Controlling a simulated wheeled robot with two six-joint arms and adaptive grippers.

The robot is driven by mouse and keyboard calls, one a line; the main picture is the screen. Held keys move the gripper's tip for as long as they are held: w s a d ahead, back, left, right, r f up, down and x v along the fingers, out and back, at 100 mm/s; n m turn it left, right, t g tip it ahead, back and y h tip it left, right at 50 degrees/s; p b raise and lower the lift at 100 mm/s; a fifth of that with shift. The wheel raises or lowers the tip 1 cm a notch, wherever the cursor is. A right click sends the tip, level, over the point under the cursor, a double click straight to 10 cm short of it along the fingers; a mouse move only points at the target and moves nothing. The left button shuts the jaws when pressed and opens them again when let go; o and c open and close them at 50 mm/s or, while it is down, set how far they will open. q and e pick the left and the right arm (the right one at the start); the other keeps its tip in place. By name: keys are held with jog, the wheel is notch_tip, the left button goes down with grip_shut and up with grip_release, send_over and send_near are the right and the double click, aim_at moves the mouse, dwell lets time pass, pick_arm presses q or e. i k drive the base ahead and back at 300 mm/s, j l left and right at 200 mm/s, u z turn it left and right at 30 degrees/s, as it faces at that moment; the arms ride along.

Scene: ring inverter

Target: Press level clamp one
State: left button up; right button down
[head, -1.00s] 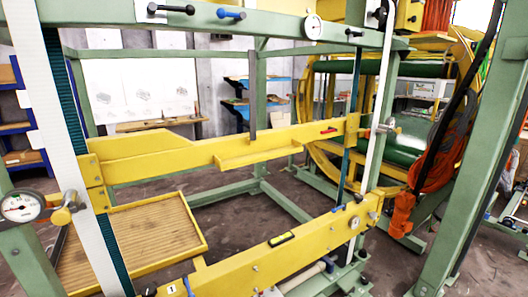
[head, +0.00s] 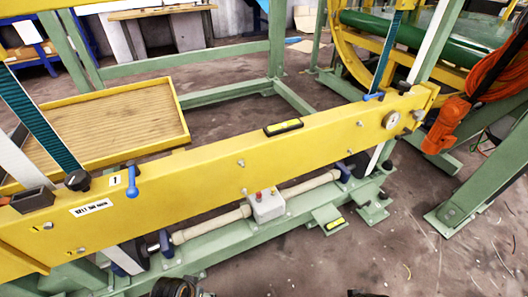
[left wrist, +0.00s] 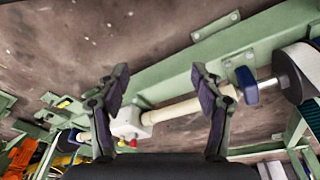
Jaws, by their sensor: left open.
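A blue handle (head: 131,180) stands on the yellow crossbeam (head: 205,178), beside a white label reading 1 and a black knob (head: 77,180). A second blue handle (head: 374,96) is at the beam's right end. A black and yellow spirit level (head: 283,127) lies on top of the beam. In the left wrist view my left gripper (left wrist: 160,80) is open and empty, its two dark fingers spread. Beyond it are a pale pipe and a white button box (left wrist: 130,122). My right gripper is not in view.
Below the beam, the white button box (head: 267,206) with red buttons sits on the pale pipe (head: 212,222) over a green base rail. A round gauge (head: 391,120) is on the beam's right. A yellow-framed slatted tray (head: 100,130) lies behind.

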aim_at(133, 192)
jog(key=i, duration=0.1)
jog(key=u, duration=1.35)
